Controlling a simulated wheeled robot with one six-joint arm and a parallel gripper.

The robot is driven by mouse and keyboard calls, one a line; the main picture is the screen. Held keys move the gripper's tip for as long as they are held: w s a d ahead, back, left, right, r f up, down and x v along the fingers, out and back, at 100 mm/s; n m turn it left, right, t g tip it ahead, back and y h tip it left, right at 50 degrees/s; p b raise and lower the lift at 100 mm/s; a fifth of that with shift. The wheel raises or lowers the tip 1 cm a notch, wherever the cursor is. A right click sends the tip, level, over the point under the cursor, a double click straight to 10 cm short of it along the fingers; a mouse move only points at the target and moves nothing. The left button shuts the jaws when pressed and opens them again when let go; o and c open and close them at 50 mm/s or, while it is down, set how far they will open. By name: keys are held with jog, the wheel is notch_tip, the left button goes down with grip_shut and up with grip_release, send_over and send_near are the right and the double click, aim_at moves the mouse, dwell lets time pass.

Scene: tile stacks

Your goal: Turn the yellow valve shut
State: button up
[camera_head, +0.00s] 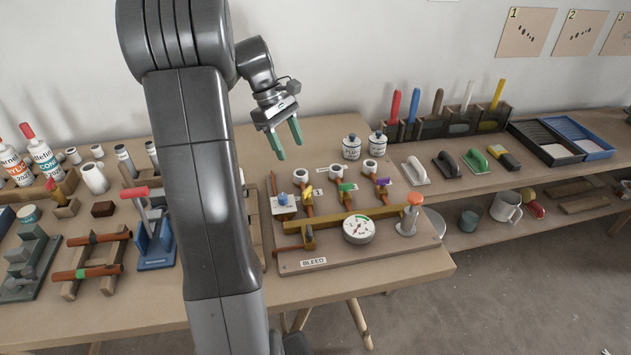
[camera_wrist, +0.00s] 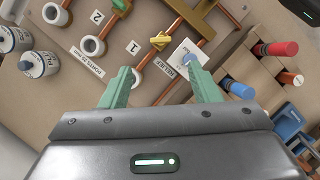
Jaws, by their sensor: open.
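The small yellow valve (camera_head: 307,188) sits on a copper pipe beside the label 1 on the board. In the wrist view the yellow valve (camera_wrist: 160,41) lies beyond my fingertips, roughly between their lines. My gripper (camera_head: 288,146) is open and empty, in the air above and behind the board's far left part. In the wrist view both green fingers of my gripper (camera_wrist: 160,72) stand wide apart and touch nothing. The wooden valve board (camera_head: 350,262) carries parallel pipes, a round gauge (camera_head: 359,229) and a BLEED label (camera_head: 313,262).
A blue knob (camera_wrist: 187,58) on a white plate stands close beside the yellow valve. A green valve (camera_head: 347,187) and a purple valve (camera_head: 382,182) are farther right. An orange-topped post (camera_head: 414,200) rises at the board's right. Two white jars (camera_head: 351,147) stand behind the board.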

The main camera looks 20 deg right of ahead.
aim_at(307, 189)
jog(key=x, duration=1.2)
jog(key=shift+f, duration=0.25)
jog(key=c, duration=1)
jog(key=shift+r+m, duration=0.1)
jog(key=shift+m, duration=0.3)
jog(key=m+y+p, duration=0.1)
jog(key=m+p, duration=0.1)
jog(key=shift+w+d+m, duration=0.1)
jog(key=shift+m, duration=0.3)
jog(key=m+y+p, duration=0.2)
jog(key=m, duration=0.3)
jog(key=shift+d, duration=0.15)
jog(key=shift+m, duration=0.3)
